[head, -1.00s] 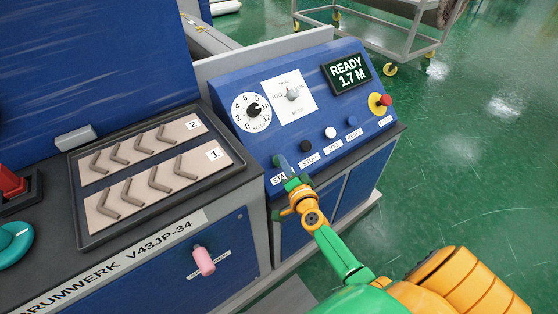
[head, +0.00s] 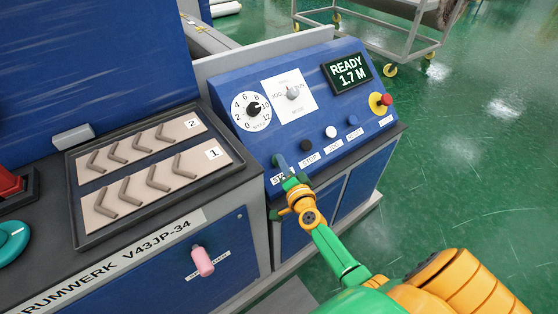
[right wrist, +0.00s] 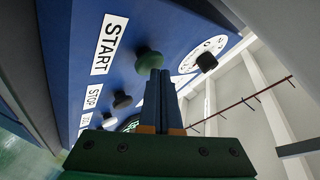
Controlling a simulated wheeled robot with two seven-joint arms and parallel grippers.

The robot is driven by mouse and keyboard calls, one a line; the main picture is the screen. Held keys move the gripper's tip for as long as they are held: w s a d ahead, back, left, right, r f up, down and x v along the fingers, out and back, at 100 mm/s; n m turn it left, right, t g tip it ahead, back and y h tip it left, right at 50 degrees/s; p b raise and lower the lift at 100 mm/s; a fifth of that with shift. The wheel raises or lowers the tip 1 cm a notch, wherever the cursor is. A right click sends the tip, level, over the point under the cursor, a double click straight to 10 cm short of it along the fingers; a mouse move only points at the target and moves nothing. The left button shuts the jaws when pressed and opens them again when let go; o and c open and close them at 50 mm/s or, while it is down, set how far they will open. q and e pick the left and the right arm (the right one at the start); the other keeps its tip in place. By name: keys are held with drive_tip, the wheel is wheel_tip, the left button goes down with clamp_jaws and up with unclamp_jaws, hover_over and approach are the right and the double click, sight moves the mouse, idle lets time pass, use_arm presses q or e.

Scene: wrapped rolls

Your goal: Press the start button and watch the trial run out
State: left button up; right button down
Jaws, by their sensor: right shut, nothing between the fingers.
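The blue control panel (head: 318,112) has a display (head: 347,73) reading "READY 1.7 M". My right gripper (head: 281,163) is shut and empty, its fingertips at the panel's lower left, over the START label (head: 278,180). The gripper hides the start button in the head view. In the right wrist view, the green start button (right wrist: 148,60) stands beside its START label (right wrist: 109,44), just beyond the tips of the shut fingers (right wrist: 161,75). I cannot tell whether they touch it. My left gripper is not in view.
A black stop button (head: 305,145), a white button (head: 330,132) and a blue button (head: 352,119) stand to the right. A red emergency button (head: 386,99) is at the right edge. A tray (head: 240,164) with several bent pieces lies left. A cart (head: 408,49) stands behind.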

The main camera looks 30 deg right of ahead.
drive_tip(key=shift+w+f+b, duration=0.4)
drive_tip(key=shift+f+b, duration=0.15)
drive_tip(key=shift+b, duration=0.05)
idle(0.6)
drive_tip(key=shift+s+r+p, duration=0.5)
drive_tip(key=shift+r+p, duration=0.3)
drive_tip(key=shift+p, duration=0.15)
drive_tip(key=shift+s+r+p, duration=0.25)
drive_tip(key=shift+r+p, duration=0.05)
drive_tip(key=shift+p, duration=0.05)
drive_tip(key=s+r+p, duration=0.1)
drive_tip(key=r+p, duration=0.1)
drive_tip(key=s+r+p, duration=0.1)
drive_tip(key=s+p, duration=0.1)
drive_tip(key=shift+s+d+r, duration=0.15)
drive_tip(key=shift+r, duration=0.2)
